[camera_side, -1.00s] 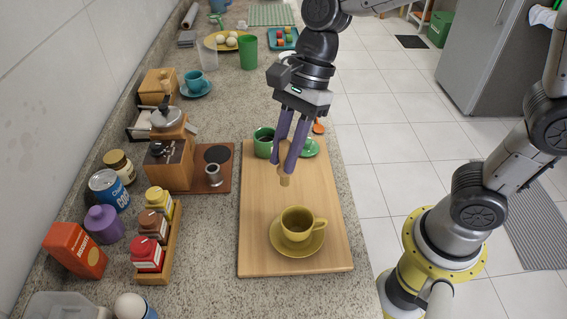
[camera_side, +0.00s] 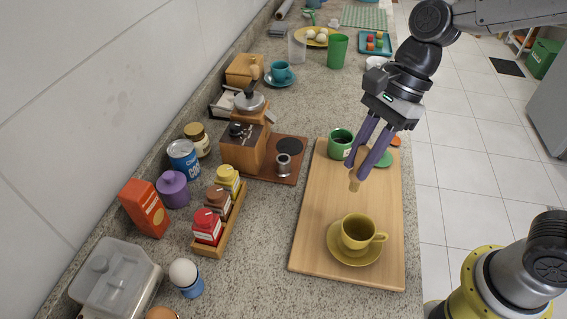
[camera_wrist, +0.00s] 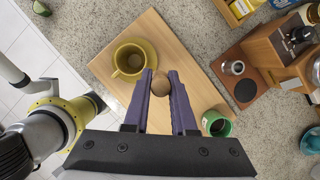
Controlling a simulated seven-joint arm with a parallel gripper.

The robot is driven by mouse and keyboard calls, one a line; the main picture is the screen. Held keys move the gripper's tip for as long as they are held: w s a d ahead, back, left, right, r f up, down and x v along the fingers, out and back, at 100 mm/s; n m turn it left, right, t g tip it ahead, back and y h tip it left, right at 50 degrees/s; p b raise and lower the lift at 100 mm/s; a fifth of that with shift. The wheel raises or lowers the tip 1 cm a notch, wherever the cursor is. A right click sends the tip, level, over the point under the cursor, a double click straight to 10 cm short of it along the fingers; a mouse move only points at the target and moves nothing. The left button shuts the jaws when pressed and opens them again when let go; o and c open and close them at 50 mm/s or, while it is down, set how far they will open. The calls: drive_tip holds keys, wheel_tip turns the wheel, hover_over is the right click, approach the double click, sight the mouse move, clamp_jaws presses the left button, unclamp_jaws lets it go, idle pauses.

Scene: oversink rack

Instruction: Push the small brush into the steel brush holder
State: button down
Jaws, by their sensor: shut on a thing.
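My gripper (camera_side: 362,165) is shut on the small brush (camera_side: 355,183), a light wooden piece that points down from between the purple fingers. It hangs over the wooden board, behind the yellow cup. In the wrist view the brush's brown round end (camera_wrist: 160,84) shows between the fingertips; its bristles cannot be made out. The steel brush holder (camera_side: 283,165) is a small steel cup on the brown mat beside the grinder, left of my gripper and apart from the brush. It also shows in the wrist view (camera_wrist: 233,67).
The wooden board (camera_side: 317,228) carries a yellow cup (camera_side: 358,231) on a saucer. A green mug (camera_side: 341,143) stands close to my fingers. The wooden grinder (camera_side: 243,150) stands just left of the holder. A spice rack (camera_side: 222,238) is in front. Counter between mat and board is clear.

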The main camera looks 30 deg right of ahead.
drive_tip(key=shift+r, duration=0.15)
drive_tip(key=w+a, duration=0.1)
drive_tip(key=w, duration=0.8)
drive_tip(key=w+a, duration=0.2)
drive_tip(key=w, duration=0.7)
drive_tip(key=shift+a+r, duration=0.25)
drive_tip(key=shift+r, duration=0.15)
drive_tip(key=shift+f, duration=2.9)
drive_tip(key=shift+f, duration=2.35)
